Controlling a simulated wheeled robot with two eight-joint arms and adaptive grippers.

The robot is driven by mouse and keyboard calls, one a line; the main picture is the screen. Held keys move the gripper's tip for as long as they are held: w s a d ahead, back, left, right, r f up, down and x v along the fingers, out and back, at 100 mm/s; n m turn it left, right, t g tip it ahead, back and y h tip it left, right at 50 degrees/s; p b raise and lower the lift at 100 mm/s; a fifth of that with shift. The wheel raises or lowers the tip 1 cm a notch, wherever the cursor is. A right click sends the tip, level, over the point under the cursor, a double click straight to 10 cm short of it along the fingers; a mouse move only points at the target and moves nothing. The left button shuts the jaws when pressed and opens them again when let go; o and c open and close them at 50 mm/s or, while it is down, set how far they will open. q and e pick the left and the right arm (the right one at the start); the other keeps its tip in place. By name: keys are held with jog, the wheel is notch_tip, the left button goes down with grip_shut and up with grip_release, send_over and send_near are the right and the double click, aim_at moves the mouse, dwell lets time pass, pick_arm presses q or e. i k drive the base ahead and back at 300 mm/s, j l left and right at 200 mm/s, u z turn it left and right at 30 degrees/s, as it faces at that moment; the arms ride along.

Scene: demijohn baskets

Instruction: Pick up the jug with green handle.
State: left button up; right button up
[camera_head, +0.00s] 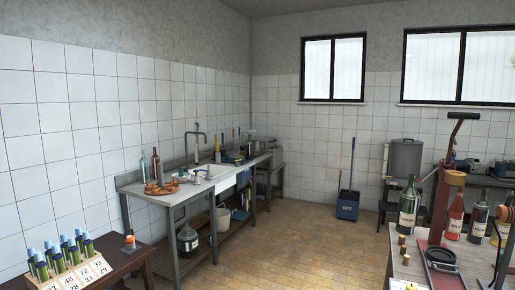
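I cannot make out a jug with a green handle for certain. A dark jug-like container (188,240) with a pale label stands on the lower shelf under the sink counter; its handle colour is too small to tell. A pale bucket (222,217) stands on the same shelf, further back, with a teal item (240,214) beside it. Neither of my grippers shows in the head view.
The sink counter (170,198) runs along the left wall. A table (140,258) with bottles stands at front left. A worktable (470,262) with bottles and a red stand (441,205) is at right. The tiled floor (300,240) between is clear.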

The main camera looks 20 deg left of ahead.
aim_at(256, 144)
jog(key=i+u, duration=0.45)
jog(key=i, duration=3.3)
jog(key=i+l, duration=0.1)
jog(key=i, duration=4.55)
jog(key=i+u, duration=0.45)
jog(key=i+l+u, duration=0.25)
jog(key=u, duration=0.2)
jog(key=i+l+u, duration=0.3)
jog(key=u, duration=0.15)
jog(key=i, duration=0.1)
